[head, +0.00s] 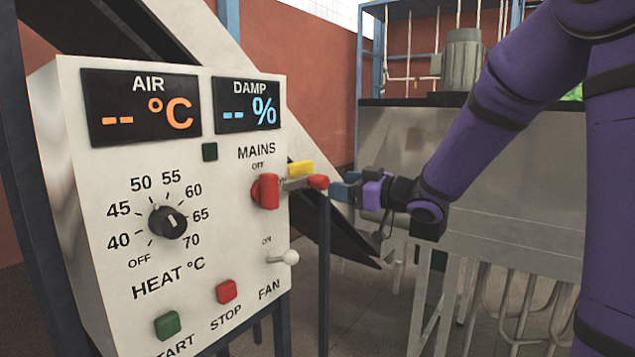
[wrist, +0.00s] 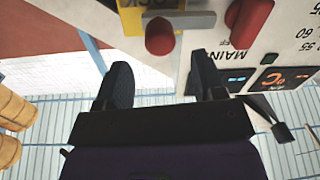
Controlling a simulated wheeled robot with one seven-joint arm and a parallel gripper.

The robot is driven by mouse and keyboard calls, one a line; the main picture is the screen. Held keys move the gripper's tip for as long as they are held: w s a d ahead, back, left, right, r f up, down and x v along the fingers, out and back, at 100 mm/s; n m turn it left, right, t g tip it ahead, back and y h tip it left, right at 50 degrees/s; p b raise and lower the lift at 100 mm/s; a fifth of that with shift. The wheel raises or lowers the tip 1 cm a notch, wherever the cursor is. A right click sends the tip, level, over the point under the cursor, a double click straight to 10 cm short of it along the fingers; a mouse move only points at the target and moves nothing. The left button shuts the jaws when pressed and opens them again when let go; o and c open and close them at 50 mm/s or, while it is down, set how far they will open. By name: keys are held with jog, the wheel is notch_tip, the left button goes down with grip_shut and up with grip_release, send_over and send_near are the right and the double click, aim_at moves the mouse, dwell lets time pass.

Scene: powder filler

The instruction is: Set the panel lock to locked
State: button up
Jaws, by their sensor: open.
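The panel lock is on the right side of the white control panel. Its grey lever (head: 296,184) sticks out to the right and ends in a red knob (head: 318,182). A yellow plate (head: 300,168) sits behind it. In the wrist view the red knob (wrist: 159,37) is just beyond the fingertips, with the grey lever (wrist: 190,20) and the yellow plate (wrist: 133,18), whose lettering is partly cut off. My gripper (head: 345,188) is right of the knob. In the wrist view my gripper (wrist: 160,75) is open and empty, its fingers spread on either side of the knob's line.
The red MAINS switch (head: 265,191) is close left of the lever; it also shows in the wrist view (wrist: 248,20). The white-tipped FAN toggle (head: 289,257) is below. A dark post (head: 323,270) stands under the knob. A metal tank (head: 470,180) is behind my arm.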

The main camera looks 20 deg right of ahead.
aim_at(300, 182)
jog(key=x, duration=0.7)
grip_shut()
jog(key=s+a, duration=0.2)
jog(key=shift+a, duration=0.4)
grip_release()
jog(key=v, duration=1)
jog(key=shift+s+d, duration=0.2)
jog(key=shift+s, duration=0.15)
